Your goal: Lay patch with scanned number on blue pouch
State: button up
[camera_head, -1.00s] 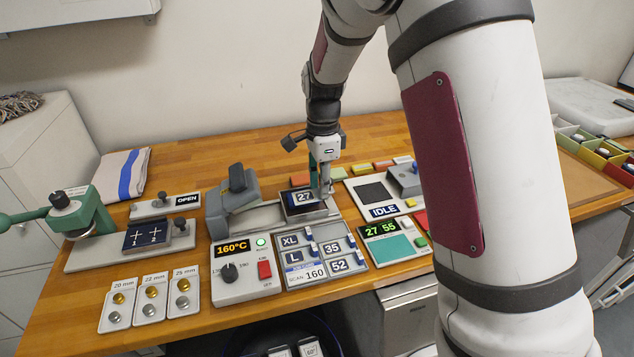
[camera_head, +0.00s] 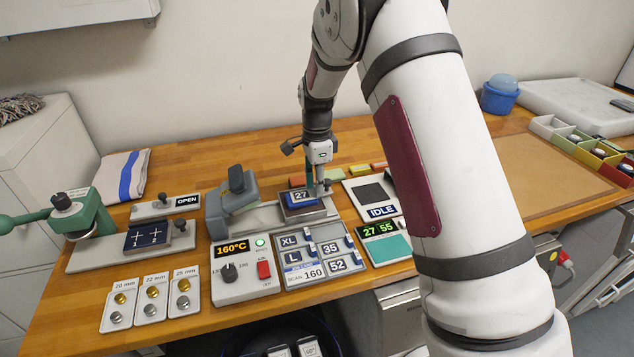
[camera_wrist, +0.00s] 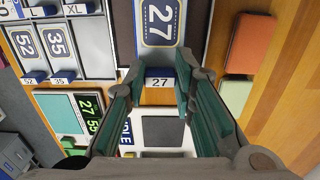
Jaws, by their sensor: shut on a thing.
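A patch marked 27 (camera_head: 300,197) is over the bed of the grey press, on or just above a dark blue piece there that could be the pouch; contact cannot be told. In the wrist view the patch (camera_wrist: 160,18) has a dark face with a pale border, and a blue tab labelled 27 (camera_wrist: 160,83) at its near end. My gripper (camera_wrist: 160,88) is shut on this tab. In the head view my gripper (camera_head: 322,186) is at the right end of the patch. A display (camera_head: 380,229) reads 27 55.
The grey press (camera_head: 232,205) stands left of the patch. A tray of patches (camera_head: 318,257) marked XL, L, 35 and 52 lies in front. A control box (camera_head: 243,270) shows 160°C. A dark blue piece marked 1 and 2 (camera_head: 146,236) lies at the left station.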

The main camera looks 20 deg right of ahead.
jog(key=shift+f, duration=0.15)
jog(key=o, duration=0.7)
jog(key=shift+o, duration=0.2)
notch_tip(320, 180, up, 12)
jog(key=r+b, duration=0.1)
jog(key=b, duration=0.1)
jog(key=s+r+n+t, duration=0.1)
jog(key=s+r+n, duration=0.3)
jog(key=s+r, duration=0.25)
jog(key=s+r+n+t, duration=0.1)
jog(key=s+n+t, duration=0.3)
jog(key=s+n, duration=1)
jog(key=s, duration=1.3)
jog(key=shift+s+d+r, duration=0.15)
jog(key=shift+s+r, duration=0.1)
jog(key=shift+r, duration=0.15)
